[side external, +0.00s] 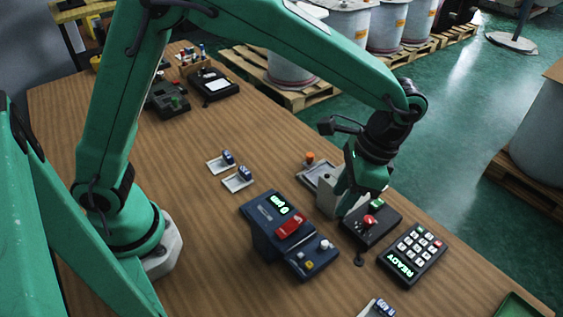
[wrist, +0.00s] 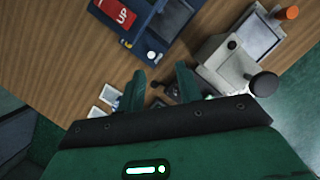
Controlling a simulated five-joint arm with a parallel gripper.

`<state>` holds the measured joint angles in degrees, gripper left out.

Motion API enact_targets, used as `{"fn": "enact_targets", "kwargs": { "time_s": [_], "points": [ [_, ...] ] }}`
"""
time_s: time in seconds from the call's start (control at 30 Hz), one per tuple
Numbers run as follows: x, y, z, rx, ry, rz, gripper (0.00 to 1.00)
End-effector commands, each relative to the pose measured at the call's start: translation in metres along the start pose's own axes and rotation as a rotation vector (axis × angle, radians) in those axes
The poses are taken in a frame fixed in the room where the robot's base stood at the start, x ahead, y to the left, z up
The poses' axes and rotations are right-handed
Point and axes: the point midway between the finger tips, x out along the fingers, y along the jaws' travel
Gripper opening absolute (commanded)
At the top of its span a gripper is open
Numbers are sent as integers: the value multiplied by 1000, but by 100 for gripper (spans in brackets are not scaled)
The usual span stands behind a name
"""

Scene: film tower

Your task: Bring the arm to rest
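My gripper (side external: 347,200) hangs over the right part of the wooden table, above the black button box (side external: 384,232) and beside a light grey block (side external: 327,203). In the wrist view its two green fingers (wrist: 160,82) stand apart with nothing visible held between them. The arm is bent and reaches out across the table. How far the fingertips are above the box is hard to tell. The black box has a red mushroom button (side external: 369,221) and a green button.
A dark blue machine (side external: 262,238) with a lit display and red switch stands left of my gripper. A keypad (side external: 413,254) reading READY lies to the right. White trays with blue pieces (side external: 238,181) lie mid-table. Dark devices (side external: 168,98) stand at the back. Bare wood (side external: 240,130) lies between.

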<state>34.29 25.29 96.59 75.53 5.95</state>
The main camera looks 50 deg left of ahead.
Motion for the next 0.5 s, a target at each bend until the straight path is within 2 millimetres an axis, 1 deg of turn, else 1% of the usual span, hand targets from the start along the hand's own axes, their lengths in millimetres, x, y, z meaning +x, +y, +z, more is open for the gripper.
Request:
{"fn": "enact_targets", "kwargs": {
  "time_s": [0.03,0.2,0.5],
  "points": [
    [-8,-8,8,-23,28,3,35],
    [-28,-30,38,-99,115,10,35],
    [-52,-62,93,-235,270,11,35]
  ]
}}
